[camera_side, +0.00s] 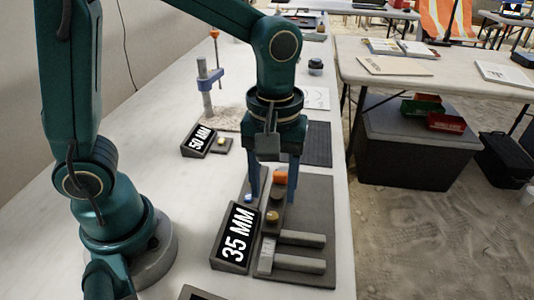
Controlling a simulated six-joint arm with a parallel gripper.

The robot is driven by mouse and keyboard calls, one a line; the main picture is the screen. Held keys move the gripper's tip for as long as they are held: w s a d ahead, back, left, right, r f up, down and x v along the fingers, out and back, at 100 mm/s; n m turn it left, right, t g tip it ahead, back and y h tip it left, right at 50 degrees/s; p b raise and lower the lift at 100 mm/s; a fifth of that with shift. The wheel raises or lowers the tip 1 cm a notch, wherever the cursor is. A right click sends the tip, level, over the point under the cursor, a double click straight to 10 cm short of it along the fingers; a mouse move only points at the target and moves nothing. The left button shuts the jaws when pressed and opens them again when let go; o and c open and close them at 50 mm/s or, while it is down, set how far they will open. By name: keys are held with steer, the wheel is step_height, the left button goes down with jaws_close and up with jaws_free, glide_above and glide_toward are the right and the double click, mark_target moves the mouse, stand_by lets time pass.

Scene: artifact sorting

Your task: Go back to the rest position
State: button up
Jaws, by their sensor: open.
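My gripper (274,180) points down over the dark grey tray (318,208) on the white table. Its two blue fingers are spread apart, with the tips close to the tray's left part. An orange piece (280,178) shows beside the right finger. A small brownish-yellow piece (272,216) lies just in front of the fingers, and a small blue piece (248,197) is by the left fingertip. I see nothing held between the fingers, though the space between them is partly dark.
Two grey bars (300,238) lie on the tray. A post stand (207,95) rises behind. The table's left side (130,130) is mostly clear.

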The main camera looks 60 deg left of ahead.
steer(key=shift+w+a+r, duration=0.1)
steer(key=shift+a+r, duration=0.05)
steer(key=shift+r, duration=0.15)
steer(key=s+a+r+m+t, duration=0.5)
steer(key=s+a+m, duration=0.1)
steer(key=m, duration=0.2)
steer(key=shift+s+m+t, duration=0.3)
steer(key=shift+s, duration=0.05)
